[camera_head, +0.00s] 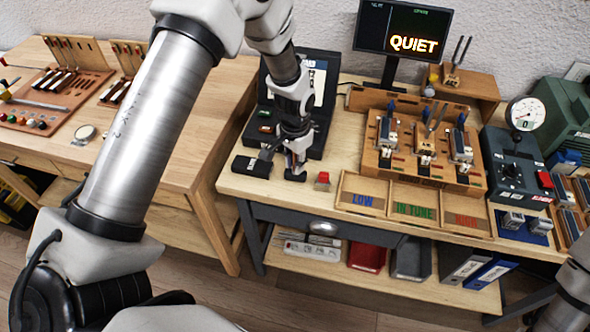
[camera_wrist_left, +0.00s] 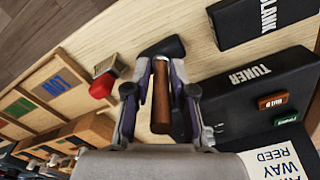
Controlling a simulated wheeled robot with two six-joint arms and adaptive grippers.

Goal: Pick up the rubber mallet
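The rubber mallet, with a brown wooden handle (camera_wrist_left: 161,100) and a black head (camera_wrist_left: 164,47), shows in the left wrist view. In the head view a black piece that looks like its head (camera_head: 296,174) shows at the bench's front edge. My left gripper (camera_wrist_left: 159,72) is open around the handle, one finger on each side, with narrow gaps. In the head view my left gripper (camera_head: 281,160) is low over the bench and hides most of the mallet. My right gripper is out of view.
A black TUNER box (camera_wrist_left: 252,88) and a black BLANK block (camera_head: 252,167) lie close by. A small red-topped item (camera_head: 322,181) is right of the gripper, before the LOW tray (camera_head: 362,196). A wooden rack (camera_head: 425,150) and a QUIET screen (camera_head: 405,30) stand further back.

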